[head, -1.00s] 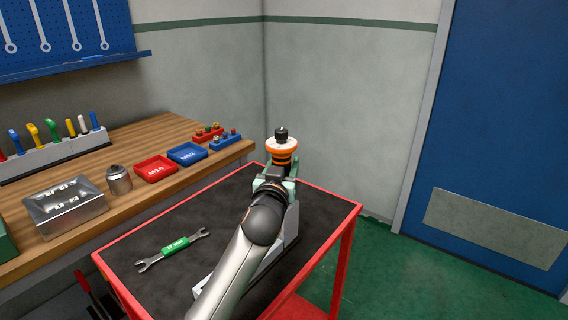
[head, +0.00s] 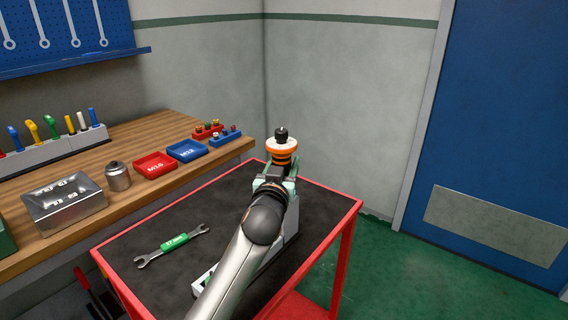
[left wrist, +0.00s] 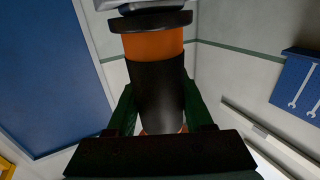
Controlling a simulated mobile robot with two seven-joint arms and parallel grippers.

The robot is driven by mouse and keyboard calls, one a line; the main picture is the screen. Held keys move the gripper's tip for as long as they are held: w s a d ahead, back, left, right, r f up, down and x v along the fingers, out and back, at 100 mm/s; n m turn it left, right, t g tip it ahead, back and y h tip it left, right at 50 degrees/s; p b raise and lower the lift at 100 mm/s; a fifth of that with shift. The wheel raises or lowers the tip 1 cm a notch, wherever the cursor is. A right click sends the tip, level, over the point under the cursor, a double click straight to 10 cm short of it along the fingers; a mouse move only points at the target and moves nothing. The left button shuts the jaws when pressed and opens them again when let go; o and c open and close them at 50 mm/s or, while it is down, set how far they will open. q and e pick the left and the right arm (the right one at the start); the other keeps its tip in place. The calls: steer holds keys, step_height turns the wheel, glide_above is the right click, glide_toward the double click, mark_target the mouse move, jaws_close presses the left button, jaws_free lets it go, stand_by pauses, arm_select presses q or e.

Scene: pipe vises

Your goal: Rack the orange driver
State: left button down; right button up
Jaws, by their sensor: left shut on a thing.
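My left gripper (head: 280,172) is over the far end of the cart, its arm coming in from the bottom. It is shut on an upright orange and black cylindrical piece (head: 285,158), apparently the orange driver, with a pale disc and a black knob on top. In the left wrist view the piece's black grip and orange band (left wrist: 155,45) stand between my green fingers (left wrist: 160,115). Whether its lower end touches anything is hidden. The tool rack (head: 45,153) on the bench holds several coloured handles. My right gripper is not in view.
A green-handled wrench (head: 172,246) lies on the black cart top (head: 235,205). A grey block (head: 291,225) stands behind my arm, partly hidden. The wooden bench (head: 130,135) holds a metal box (head: 65,203), a small canister (head: 118,177), a red tray (head: 155,166) and a blue tray (head: 187,151).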

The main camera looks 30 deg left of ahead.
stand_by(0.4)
arm_select(q)
steer(key=shift+f, duration=0.3)
stand_by(0.6)
steer(key=shift+c, duration=1.1)
jaws_free()
steer(key=shift+f, duration=0.15)
steer(key=v, duration=1.2)
steer(key=shift+s+d, duration=0.2)
steer(key=shift+s, duration=0.05)
steer(key=shift+s, duration=0.1)
